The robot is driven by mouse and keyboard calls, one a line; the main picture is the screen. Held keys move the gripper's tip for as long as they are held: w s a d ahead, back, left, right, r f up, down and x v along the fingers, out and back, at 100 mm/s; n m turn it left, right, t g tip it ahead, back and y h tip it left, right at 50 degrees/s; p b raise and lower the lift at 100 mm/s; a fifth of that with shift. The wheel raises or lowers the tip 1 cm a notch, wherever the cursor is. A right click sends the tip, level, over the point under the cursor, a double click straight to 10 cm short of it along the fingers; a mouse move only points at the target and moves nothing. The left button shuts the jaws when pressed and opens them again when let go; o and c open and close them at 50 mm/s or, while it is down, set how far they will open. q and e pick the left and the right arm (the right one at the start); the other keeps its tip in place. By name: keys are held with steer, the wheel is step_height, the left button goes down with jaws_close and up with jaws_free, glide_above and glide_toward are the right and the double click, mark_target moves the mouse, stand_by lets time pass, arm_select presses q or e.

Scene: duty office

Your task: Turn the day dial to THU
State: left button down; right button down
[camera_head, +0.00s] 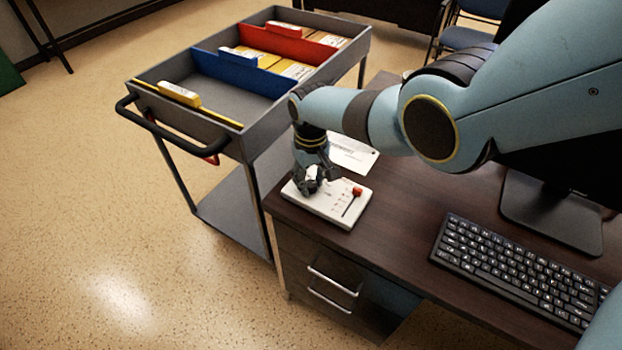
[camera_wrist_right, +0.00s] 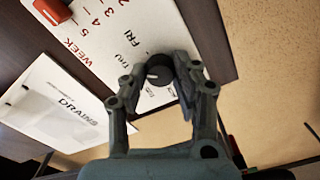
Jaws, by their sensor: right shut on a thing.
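The white panel (camera_head: 330,205) lies on the desk's near left corner. It also shows in the right wrist view (camera_wrist_right: 110,35), with printed labels including THU and FRI. The day dial is a black round knob (camera_wrist_right: 159,72) with a short white mark on its left part. I cannot tell exactly which label the mark points at. My right gripper (camera_head: 313,184) reaches down over the panel's left part and covers the dial in the head view. In the right wrist view my right gripper (camera_wrist_right: 164,75) is shut on the knob, one finger each side. My left gripper is not in view.
A red slider knob (camera_head: 357,191) sits on the panel's right part. A paper (camera_head: 352,152) lies behind it. A keyboard (camera_head: 520,270) and monitor stand (camera_head: 550,215) are to the right. A grey cart (camera_head: 225,150) with coloured dividers stands left of the desk. Bare desk (camera_head: 410,205) lies between panel and keyboard.

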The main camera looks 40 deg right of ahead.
mark_target(310, 183)
stand_by(0.5)
steer(key=c, duration=1)
jaws_free()
step_height(310, 183, up, 12)
